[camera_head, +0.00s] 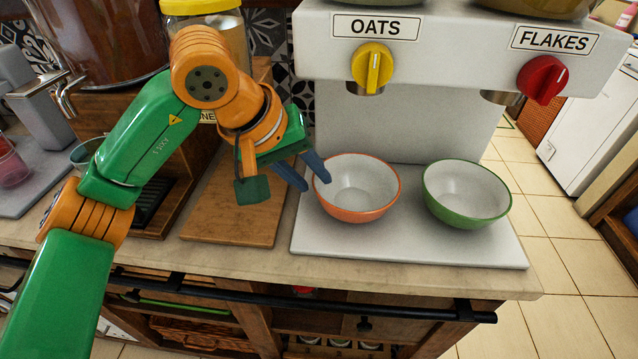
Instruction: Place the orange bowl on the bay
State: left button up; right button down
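The orange bowl (358,206), with a white inside, stands upright on the white base plate (400,246) of the cereal dispenser, below the OATS label and its yellow knob. My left gripper (317,184) is at the bowl's left rim. Its two blue fingers are apart, one tip outside the bowl and the other over the rim at the inside. I cannot tell whether either finger touches the bowl. My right gripper is not in view. Nothing in view is labelled as the bay.
A green bowl (466,193) stands close to the right on the same plate, below the FLAKES label and red knob (542,80). A wooden board (228,220) lies left of the plate. The dispenser body (420,122) rises behind the bowls. The counter's front edge is close.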

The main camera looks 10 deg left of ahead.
pick_arm(q)
jog(key=v, duration=0.7)
jog(key=shift+r, duration=0.3)
jog(key=shift+a, duration=0.15)
